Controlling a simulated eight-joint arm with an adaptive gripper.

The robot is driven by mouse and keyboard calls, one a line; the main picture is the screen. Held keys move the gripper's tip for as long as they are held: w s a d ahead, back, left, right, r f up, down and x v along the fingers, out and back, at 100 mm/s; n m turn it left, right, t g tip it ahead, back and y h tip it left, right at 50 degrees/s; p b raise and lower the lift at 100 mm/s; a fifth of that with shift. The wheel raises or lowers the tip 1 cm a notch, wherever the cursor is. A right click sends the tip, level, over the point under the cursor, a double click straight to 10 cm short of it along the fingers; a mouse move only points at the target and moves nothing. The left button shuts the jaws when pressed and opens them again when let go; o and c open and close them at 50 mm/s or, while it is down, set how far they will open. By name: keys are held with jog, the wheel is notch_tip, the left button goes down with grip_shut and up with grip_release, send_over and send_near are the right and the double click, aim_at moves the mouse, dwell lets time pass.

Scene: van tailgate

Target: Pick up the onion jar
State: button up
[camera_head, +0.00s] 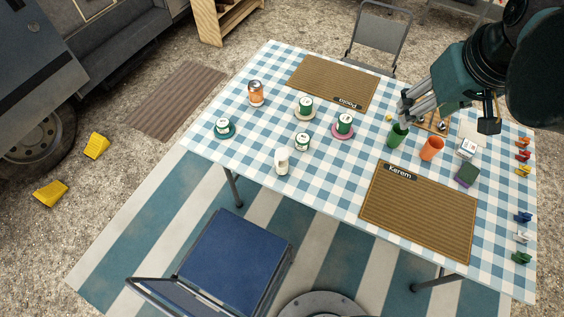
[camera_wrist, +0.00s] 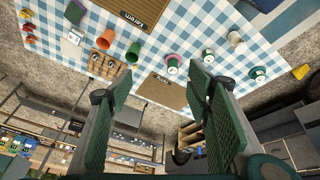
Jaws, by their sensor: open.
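Several small white-lidded jars with green bands stand on the checked tablecloth: one on a teal disc (camera_head: 223,127), one on a cream disc (camera_head: 306,105), one on a pink disc (camera_head: 344,123) and one nearer the front (camera_head: 302,142). Their labels are too small to read, so I cannot tell which is the onion jar. The pink-disc jar also shows in the wrist view (camera_wrist: 173,64). My gripper (camera_head: 401,110) is open above the table, by the green cup (camera_head: 397,136) and right of the jars. In the wrist view its fingers (camera_wrist: 160,72) are spread with nothing between them.
An orange can (camera_head: 256,93) and a white shaker-like item (camera_head: 281,161) stand near the jars. An orange cup (camera_head: 432,148), a white box (camera_head: 467,148) and a dark green block (camera_head: 466,175) are to the right. Placemats (camera_head: 418,214) lie front and back.

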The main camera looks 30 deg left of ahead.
jog(key=w+a+n+g, duration=0.25)
jog(key=a+n, duration=0.35)
jog(key=a, duration=1.2)
jog(key=n+g+h+b, duration=0.1)
jog(key=n+g+b, duration=0.1)
jog(key=n, duration=0.2)
send_over(282, 152)
notch_tip(282, 152, down, 3)
notch_tip(282, 152, down, 32)
jog(key=shift+s, duration=0.1)
jog(key=shift+f, duration=0.25)
jog(key=shift+f, duration=0.1)
jog(key=shift+f, duration=1.2)
jog(key=shift+d+f+b, duration=0.1)
jog(key=shift+f+b, duration=0.75)
jog(key=shift+f, duration=1.75)
